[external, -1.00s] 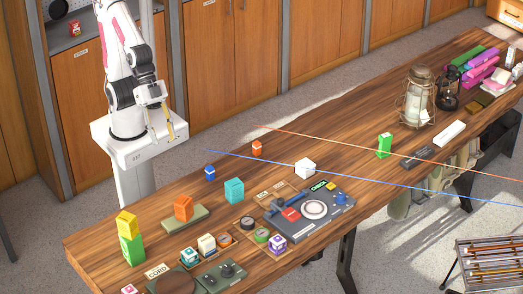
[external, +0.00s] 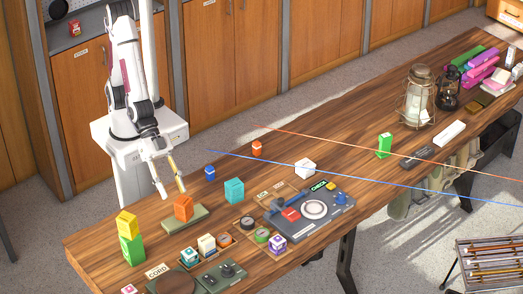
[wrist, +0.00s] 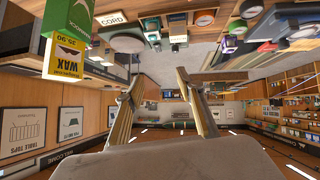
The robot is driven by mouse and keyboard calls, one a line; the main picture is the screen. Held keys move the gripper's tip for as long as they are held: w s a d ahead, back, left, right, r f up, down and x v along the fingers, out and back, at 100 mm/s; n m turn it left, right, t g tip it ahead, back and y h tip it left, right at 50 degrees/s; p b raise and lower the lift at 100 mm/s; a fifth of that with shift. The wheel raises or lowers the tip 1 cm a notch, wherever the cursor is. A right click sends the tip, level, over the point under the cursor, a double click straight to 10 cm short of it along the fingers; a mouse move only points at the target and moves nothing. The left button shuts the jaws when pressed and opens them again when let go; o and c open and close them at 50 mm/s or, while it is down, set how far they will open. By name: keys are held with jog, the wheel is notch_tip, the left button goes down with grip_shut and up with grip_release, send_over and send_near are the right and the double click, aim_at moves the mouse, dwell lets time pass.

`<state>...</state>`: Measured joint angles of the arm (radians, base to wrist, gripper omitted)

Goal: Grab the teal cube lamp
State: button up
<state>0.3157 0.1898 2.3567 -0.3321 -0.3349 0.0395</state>
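A teal cube-shaped block (external: 234,191) stands on the wooden table in the external view, right of an orange block (external: 183,208). A smaller teal-and-white cube (external: 189,257) sits nearer the table's front edge. My gripper (external: 171,191) is open and empty, pointing down near the table's back edge, to the left of the orange block and apart from the teal block. In the wrist view my gripper's two fingers (wrist: 163,95) are spread with nothing between them. I cannot make out the teal block there.
The orange block stands on a green pad (external: 200,214). Stacked yellow and green boxes (external: 130,240) stand at the left. A grey device (external: 335,215) lies front right.

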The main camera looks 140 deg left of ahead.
jog(key=w+d+f+t, duration=0.1)
jog(key=w+d+f, duration=0.15)
jog(key=f, duration=0.35)
jog(key=t+y, duration=0.2)
send_near(187, 250)
jog(key=shift+w+a+f, duration=0.2)
jog(key=shift+w+a, duration=0.25)
jog(key=shift+w, duration=0.4)
jog(key=shift+d+f, duration=0.15)
jog(key=shift+f, duration=0.5)
jog(key=shift+x, duration=1.35)
jog(key=shift+x, duration=2.55)
jog(key=shift+d+r, duration=0.2)
jog(key=c, duration=0.9)
